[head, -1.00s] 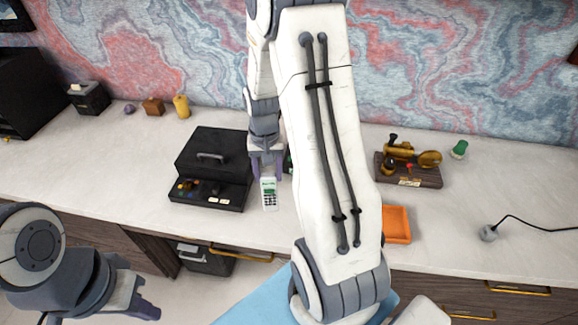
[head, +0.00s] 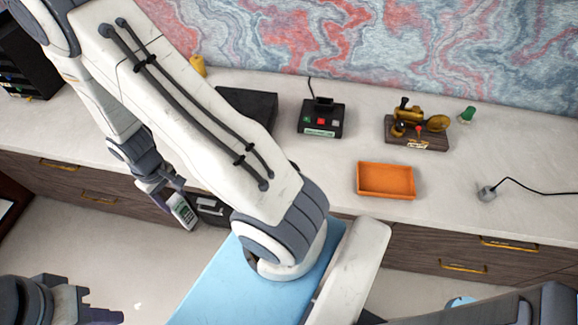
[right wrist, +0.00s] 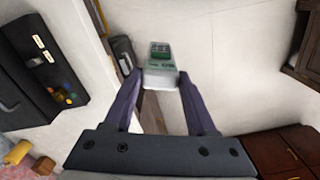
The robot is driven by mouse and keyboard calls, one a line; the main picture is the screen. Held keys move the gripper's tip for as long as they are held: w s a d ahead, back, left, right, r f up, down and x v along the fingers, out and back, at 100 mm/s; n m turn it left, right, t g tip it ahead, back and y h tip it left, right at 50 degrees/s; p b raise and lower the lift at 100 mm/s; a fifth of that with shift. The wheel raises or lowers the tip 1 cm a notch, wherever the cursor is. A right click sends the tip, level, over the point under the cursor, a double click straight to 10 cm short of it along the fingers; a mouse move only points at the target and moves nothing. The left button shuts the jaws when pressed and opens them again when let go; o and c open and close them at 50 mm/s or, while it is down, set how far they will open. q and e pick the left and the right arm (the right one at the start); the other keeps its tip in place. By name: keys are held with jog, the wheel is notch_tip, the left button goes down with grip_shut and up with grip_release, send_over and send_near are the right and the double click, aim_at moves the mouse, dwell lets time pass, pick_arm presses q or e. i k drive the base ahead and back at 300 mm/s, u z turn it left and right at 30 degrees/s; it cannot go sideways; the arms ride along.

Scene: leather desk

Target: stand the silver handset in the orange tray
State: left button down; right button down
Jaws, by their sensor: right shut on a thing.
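The silver handset (head: 183,211), with a green screen and dark keys, is in my right gripper (head: 172,192), hanging slightly tilted in front of the desk's front edge, left of centre in the head view. In the right wrist view the handset (right wrist: 160,68) sits between the two purple fingertips of my right gripper (right wrist: 158,80). The orange tray (head: 386,194) lies on the desk, right of centre, and looks empty. It is well to the right of the handset. My left gripper (head: 105,312) is at the bottom left corner, partly cut off, its opening unclear.
A black device with coloured buttons (head: 321,120) stands left of and behind the tray. A brass instrument on a wooden base (head: 417,135) and a green object (head: 467,115) stand behind it. A grey plug with a cable (head: 486,194) lies to its right. My right arm hides part of the desk.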

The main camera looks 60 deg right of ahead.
aim_at(385, 182)
jog(key=u, duration=0.4)
jog(key=i, duration=0.45)
jog(key=z, duration=2.3)
